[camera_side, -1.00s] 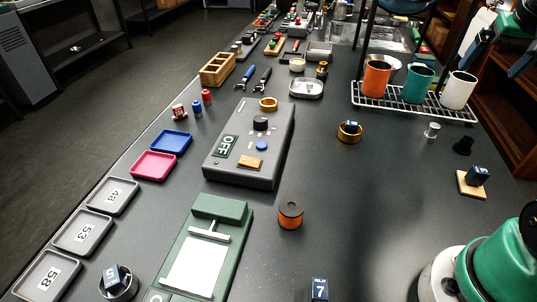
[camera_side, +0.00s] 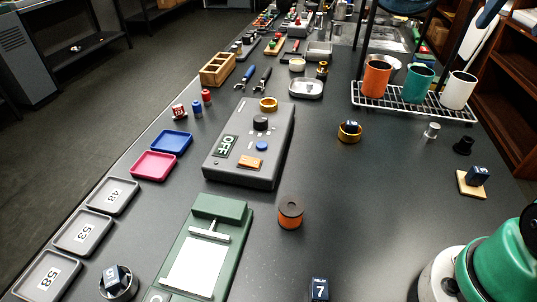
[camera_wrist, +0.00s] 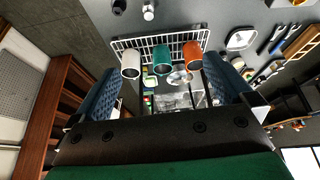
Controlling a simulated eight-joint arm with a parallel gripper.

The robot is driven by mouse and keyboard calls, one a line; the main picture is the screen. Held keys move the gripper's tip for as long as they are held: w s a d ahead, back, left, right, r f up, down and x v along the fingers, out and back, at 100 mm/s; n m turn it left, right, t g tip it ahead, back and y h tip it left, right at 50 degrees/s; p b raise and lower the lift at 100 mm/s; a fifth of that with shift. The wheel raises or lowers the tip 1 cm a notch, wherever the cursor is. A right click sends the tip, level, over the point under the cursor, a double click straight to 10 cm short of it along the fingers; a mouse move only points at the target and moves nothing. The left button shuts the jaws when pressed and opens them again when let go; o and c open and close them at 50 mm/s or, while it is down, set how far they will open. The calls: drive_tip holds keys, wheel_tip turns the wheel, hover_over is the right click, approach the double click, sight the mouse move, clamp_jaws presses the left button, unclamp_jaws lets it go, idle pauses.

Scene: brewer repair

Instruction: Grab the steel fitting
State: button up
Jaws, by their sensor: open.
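The steel fitting (camera_side: 431,131) is a small silver cylinder standing upright on the dark bench in the side view, below the wire rack and left of a black fitting. In the wrist view, a small silver piece at the top edge (camera_wrist: 149,10) appears to be the same fitting. My gripper (camera_wrist: 160,66) is open and empty in the wrist view, with its blue padded fingers wide apart. The fitting lies well beyond the fingertips, not between them.
A wire rack (camera_side: 413,105) with orange (camera_side: 376,79), teal (camera_side: 418,84) and white (camera_side: 458,90) cups stands behind the fitting. A black fitting (camera_side: 463,146) is close on its right, a brass ring (camera_side: 349,132) on its left. Bare bench lies in front.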

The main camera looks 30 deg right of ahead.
drive_tip(key=w+a+f+n+t+y, duration=0.1)
drive_tip(key=w+a+f+n+t, duration=0.1)
drive_tip(key=w+a+f+n, duration=0.2)
drive_tip(key=w+a+f, duration=0.3)
drive_tip(key=a+f, duration=0.2)
drive_tip(key=shift+a+n, duration=0.4)
drive_tip(key=a+f+n, duration=0.1)
drive_tip(key=a+f, duration=0.1)
drive_tip(key=a, duration=0.1)
drive_tip(key=a+f+n+t+y, duration=0.1)
drive_tip(key=a+f, duration=0.1)
drive_tip(key=a+f+n+y, duration=0.1)
drive_tip(key=a+f, duration=0.2)
drive_tip(key=shift+a+t, duration=0.3)
drive_tip(key=shift+a, duration=0.05)
drive_tip(key=c, duration=0.4)
drive_tip(key=shift+r, duration=0.1)
